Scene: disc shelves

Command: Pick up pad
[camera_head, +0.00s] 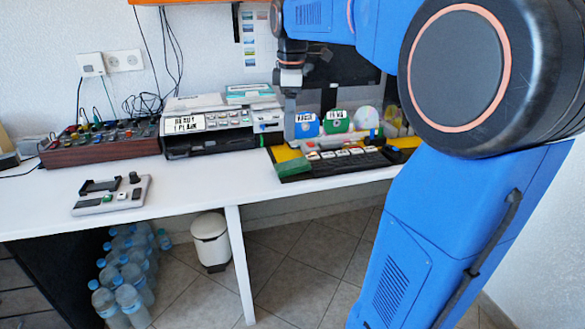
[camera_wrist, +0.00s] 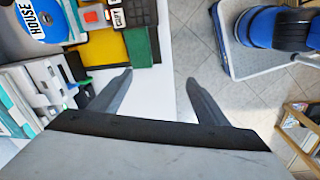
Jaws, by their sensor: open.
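A flat green block, which looks like the pad (camera_head: 293,168), lies at the front left corner of the black and yellow disc rack (camera_head: 322,168) on the white table. It also shows in the wrist view (camera_wrist: 138,46), beside a yellow panel (camera_wrist: 103,48) and just beyond the left fingertip. My gripper (camera_wrist: 160,76) is open and empty, its fingers pointing toward the table's edge. In the head view my wrist hangs above the table beside the rack; its fingers are hard to make out there.
A blue disc (camera_head: 306,125) and a green disc (camera_head: 336,121) stand upright in the rack. A printer-like machine (camera_head: 222,121) stands left of it. A grey device (camera_head: 112,196) lies further left, with bare white table (camera_head: 205,180) between. Bottles and a bin stand below.

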